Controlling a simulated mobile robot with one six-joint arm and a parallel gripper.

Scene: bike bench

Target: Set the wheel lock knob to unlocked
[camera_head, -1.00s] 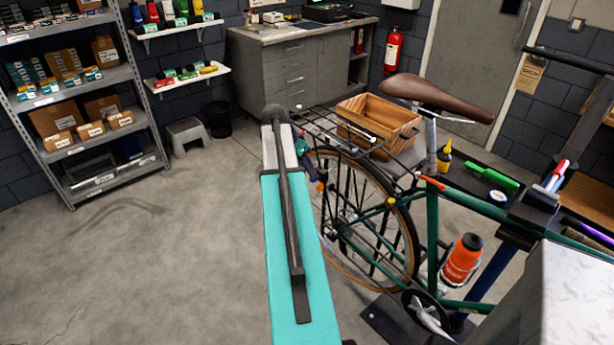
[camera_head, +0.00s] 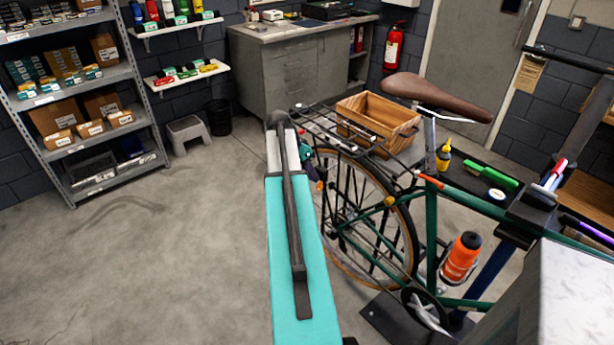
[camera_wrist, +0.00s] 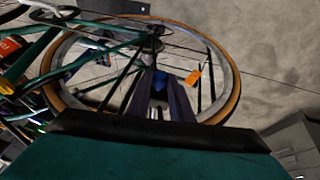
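A green bicycle's rear wheel (camera_head: 362,215) stands at the middle of the head view. It also fills the upper part of the wrist view (camera_wrist: 62,88). A small blue part (camera_wrist: 159,81) shows near the hub side of the wheel and may be the lock knob; its setting cannot be read. An orange tag (camera_wrist: 193,76) hangs beside it. My gripper (camera_wrist: 160,90) is at the wheel, its two dark fingers apart with the blue part between or just beyond their tips. Whether they touch it cannot be told. In the head view my arm mostly hides the gripper.
An orange bottle (camera_head: 462,258) is on the frame. A shelf unit (camera_head: 72,73) stands at left and a grey cabinet (camera_head: 290,75) behind. The floor at left is clear.

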